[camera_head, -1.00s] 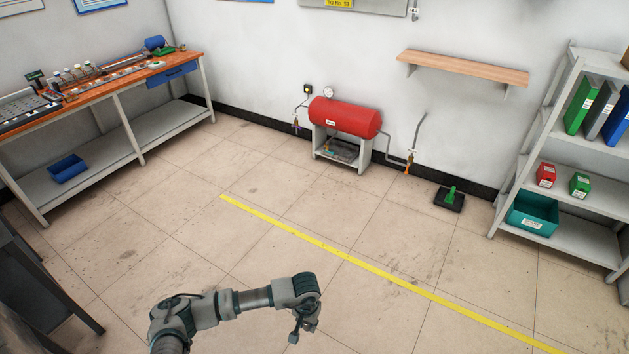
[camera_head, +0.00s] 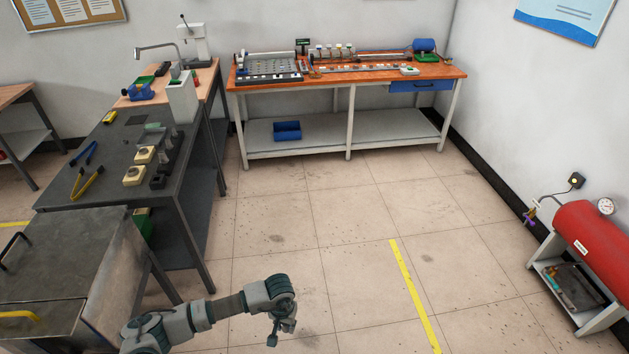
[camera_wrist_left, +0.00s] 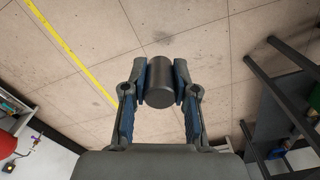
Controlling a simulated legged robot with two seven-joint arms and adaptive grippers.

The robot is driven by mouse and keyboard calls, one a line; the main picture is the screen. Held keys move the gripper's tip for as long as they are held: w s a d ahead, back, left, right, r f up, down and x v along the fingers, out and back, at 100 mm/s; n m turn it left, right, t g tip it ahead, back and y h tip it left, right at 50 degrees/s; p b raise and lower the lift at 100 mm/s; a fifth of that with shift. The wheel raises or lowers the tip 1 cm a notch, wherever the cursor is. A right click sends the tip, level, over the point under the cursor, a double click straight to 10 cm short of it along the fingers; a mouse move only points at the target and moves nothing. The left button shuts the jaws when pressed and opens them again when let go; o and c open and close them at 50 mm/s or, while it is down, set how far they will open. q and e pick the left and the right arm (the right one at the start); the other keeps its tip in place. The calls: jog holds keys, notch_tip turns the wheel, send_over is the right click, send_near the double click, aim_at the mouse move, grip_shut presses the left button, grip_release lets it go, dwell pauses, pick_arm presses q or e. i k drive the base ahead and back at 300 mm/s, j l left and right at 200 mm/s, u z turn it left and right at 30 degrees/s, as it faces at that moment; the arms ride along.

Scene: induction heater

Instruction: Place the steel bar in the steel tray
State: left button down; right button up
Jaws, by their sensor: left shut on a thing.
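My left gripper (camera_head: 280,332) hangs over the open floor at the bottom middle of the head view. In the left wrist view, its two fingers (camera_wrist_left: 160,88) are shut on the steel bar (camera_wrist_left: 160,84), a short dark grey cylinder seen end-on. The bar is too small to make out in the head view. A small grey tray (camera_head: 152,139) lies on the dark workbench at the left, well away from the gripper; I cannot tell for sure that it is the steel tray. My right gripper is not in view.
The dark workbench (camera_head: 75,180) holds yellow and blue tongs and several small blocks. A metal box (camera_head: 40,285) stands in front of it. An orange-topped bench (camera_head: 350,82) is at the back, a red tank (camera_head: 598,240) at the right. The middle floor is clear.

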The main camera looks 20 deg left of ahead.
aim_at(153, 139)
jog(key=i+j+u, duration=0.2)
jog(key=i+u, duration=0.15)
jog(key=i, duration=0.6)
jog(key=i+u, duration=0.35)
jog(key=i, duration=0.55)
jog(key=i+u, duration=0.15)
jog(key=i, duration=0.3)
jog(key=i+l+u, duration=0.2)
jog(key=i, duration=0.3)
jog(key=i+u, duration=0.15)
jog(key=i, duration=0.3)
jog(key=i+l+u, duration=0.15)
jog(key=i, duration=0.3)
jog(key=l, duration=0.05)
